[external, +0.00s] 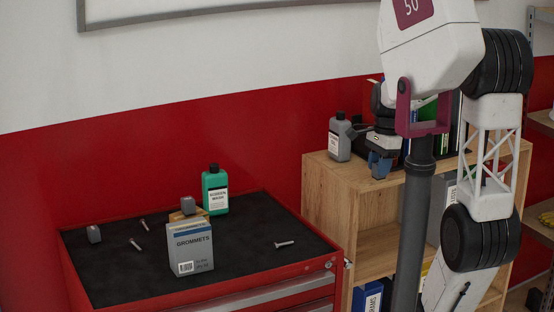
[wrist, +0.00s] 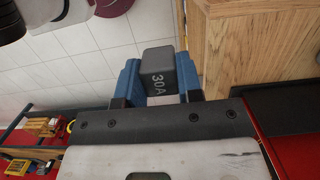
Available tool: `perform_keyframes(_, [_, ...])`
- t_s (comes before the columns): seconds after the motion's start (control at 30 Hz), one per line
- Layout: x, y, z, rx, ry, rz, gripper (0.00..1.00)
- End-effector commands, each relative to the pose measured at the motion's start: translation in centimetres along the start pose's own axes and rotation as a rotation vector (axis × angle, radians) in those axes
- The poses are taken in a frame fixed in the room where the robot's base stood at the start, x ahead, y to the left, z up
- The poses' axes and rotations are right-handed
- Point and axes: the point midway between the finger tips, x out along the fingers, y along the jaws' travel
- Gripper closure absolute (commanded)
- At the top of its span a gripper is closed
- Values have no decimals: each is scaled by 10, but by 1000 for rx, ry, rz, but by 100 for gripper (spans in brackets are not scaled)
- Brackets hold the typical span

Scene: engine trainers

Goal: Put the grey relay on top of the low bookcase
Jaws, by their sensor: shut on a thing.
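My gripper (external: 380,168) has blue fingers and is beside the front edge of the bookcase top in the external view. In the wrist view my gripper (wrist: 158,82) is shut on a dark grey relay (wrist: 158,72) marked "30A". The relay is held between both fingers, and I cannot make it out in the external view. The low wooden bookcase (external: 322,175) stands right of the tool chest. Its wood (wrist: 245,45) shows right of the relay in the wrist view, apart from it. I cannot tell the exact height of the relay against the top.
A grey bottle (external: 340,140) stands on the bookcase top's left end, with binders farther right. The red tool chest (external: 210,297) holds a grommets box (external: 190,250), a green bottle (external: 215,192), bolts and grey blocks (external: 93,233). A wall is behind.

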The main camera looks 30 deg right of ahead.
Motion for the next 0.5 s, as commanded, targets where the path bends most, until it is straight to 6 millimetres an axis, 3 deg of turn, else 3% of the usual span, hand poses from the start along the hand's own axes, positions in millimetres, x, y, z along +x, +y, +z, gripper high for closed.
perform_keyframes(0.17, [1,-9,-2,0,-1,2,90])
perform_keyframes(0.5, [4,-49,-13,0,-1,2,90])
